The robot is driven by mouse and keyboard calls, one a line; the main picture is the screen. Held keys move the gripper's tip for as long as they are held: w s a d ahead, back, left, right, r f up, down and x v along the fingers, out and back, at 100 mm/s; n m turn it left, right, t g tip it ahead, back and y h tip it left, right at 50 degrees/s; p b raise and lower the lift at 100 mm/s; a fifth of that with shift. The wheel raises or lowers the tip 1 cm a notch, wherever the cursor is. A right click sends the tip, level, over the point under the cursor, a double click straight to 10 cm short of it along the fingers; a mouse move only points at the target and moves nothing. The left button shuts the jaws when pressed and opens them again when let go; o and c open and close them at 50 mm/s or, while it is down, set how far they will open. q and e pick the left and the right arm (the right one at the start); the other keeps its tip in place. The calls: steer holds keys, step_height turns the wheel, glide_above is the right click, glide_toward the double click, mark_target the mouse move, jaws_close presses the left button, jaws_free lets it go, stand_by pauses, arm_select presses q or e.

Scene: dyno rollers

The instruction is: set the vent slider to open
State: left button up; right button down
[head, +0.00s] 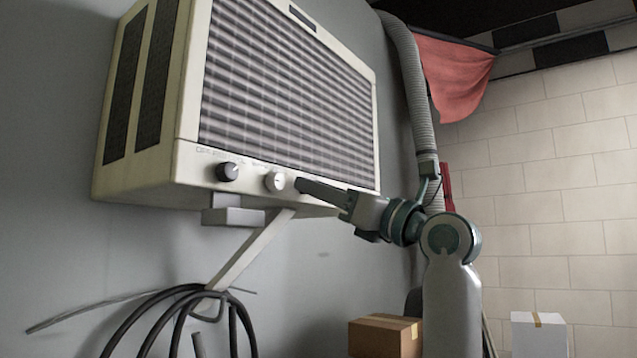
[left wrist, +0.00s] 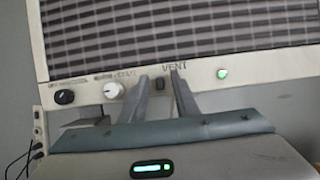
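The vent slider (left wrist: 160,85) is a small dark knob under the VENT label on the lower panel of the wall air conditioner (head: 145,165). In the left wrist view it shows between the two fingers of my left gripper (left wrist: 159,74). The fingers are apart, one on each side of the knob, with no visible grip on it. In the head view my left gripper (head: 300,185) is at the lower panel, just right of the white dial, and hides the slider. I cannot tell whether the fingertips touch the panel. My right gripper is not in view.
A black dial (head: 227,171) and a white dial (head: 275,181) sit left of the slider. A green light (left wrist: 222,73) is to its right. A bracket (head: 245,250) and looped black cables (head: 182,310) are below the unit. A ribbed hose (head: 410,80) runs behind my arm.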

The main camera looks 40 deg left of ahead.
arm_select(q)
jaws_close()
stand_by(1.5)
